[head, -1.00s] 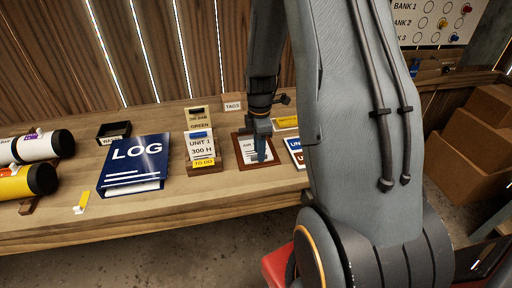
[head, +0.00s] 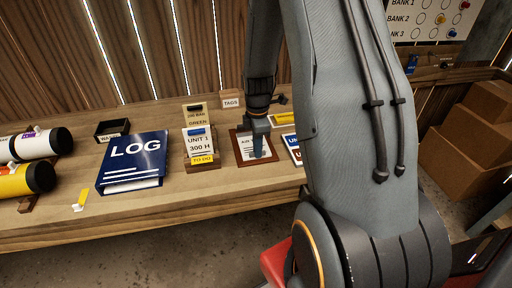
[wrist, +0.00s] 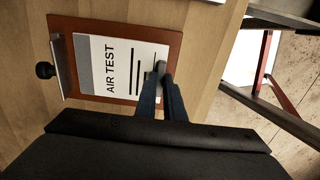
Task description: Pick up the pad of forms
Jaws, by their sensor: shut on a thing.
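The pad of forms (wrist: 119,68) is a white sheet marked "AIR TEST" with a grey band and black lines. It lies on a brown board (wrist: 175,42) on the bench; in the head view the pad (head: 245,150) is partly covered by my gripper. My gripper (wrist: 160,72) is over the lined end of the pad, its fingers close together and shut on it. In the head view my gripper (head: 258,152) points down at the board. The exact grip between the fingertips is hard to see.
A blue LOG binder (head: 134,160) and a "UNIT 1 300 H" card stand (head: 199,147) are left of the board. A blue-and-white item (head: 292,148) lies close on its right, partly behind my arm. A black knob (wrist: 45,70) sits beside the board's clip edge.

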